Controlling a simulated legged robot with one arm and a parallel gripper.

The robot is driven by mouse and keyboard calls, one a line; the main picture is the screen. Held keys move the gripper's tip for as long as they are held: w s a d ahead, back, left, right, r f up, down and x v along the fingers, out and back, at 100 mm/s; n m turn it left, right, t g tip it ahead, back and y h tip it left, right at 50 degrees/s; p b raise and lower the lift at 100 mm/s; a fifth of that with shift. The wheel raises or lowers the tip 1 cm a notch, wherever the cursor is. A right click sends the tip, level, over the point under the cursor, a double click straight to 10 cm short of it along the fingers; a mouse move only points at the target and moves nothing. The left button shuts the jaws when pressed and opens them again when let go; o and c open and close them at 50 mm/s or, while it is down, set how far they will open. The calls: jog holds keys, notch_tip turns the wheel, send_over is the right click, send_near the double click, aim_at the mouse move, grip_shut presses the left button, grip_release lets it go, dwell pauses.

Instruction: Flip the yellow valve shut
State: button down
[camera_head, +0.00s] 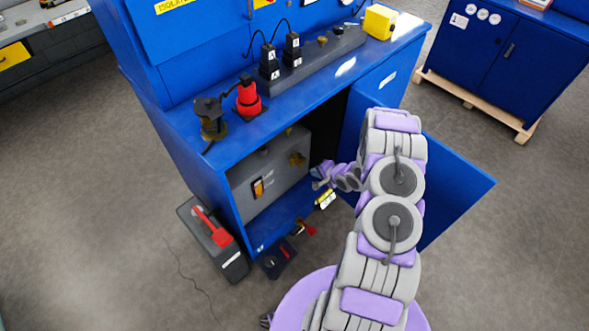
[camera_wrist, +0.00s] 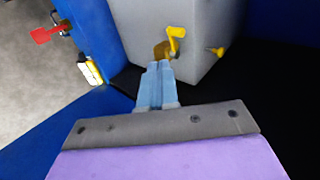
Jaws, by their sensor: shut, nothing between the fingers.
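The yellow valve handle (camera_wrist: 176,38) stands up from a brass body (camera_wrist: 163,50) on the face of a grey box (camera_wrist: 205,75) in the wrist view. My gripper (camera_wrist: 158,65) is shut and empty, its fingertips just below the brass body in the picture. Whether they touch it I cannot tell. In the head view my gripper (camera_head: 317,180) is at the open lower compartment of the blue cabinet, right of the grey box (camera_head: 268,178). A brass fitting (camera_head: 297,159) shows on that box there; the yellow handle is not clear in that view.
The blue cabinet door (camera_head: 455,195) stands open to the right of my arm. A small yellow piece (camera_wrist: 217,51) juts from the box. A red handle (camera_wrist: 48,34) and a yellow-and-white item (camera_wrist: 91,72) are at left. A toolbox (camera_head: 212,240) stands on the floor.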

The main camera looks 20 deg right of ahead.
jog(key=b, duration=0.3)
send_near(291, 164)
jog(key=shift+w+f, duration=2)
jog(key=shift+f, duration=0.4)
jog(key=shift+a+m, duration=0.25)
jog(key=shift+m, duration=0.05)
jog(key=shift+w+a+r, duration=0.1)
jog(key=shift+w+a+r+p, duration=0.15)
jog(key=shift+w+a+p, duration=0.15)
jog(key=shift+p, duration=0.65)
jog(key=shift+w+a, duration=0.2)
jog(key=shift+a, duration=0.1)
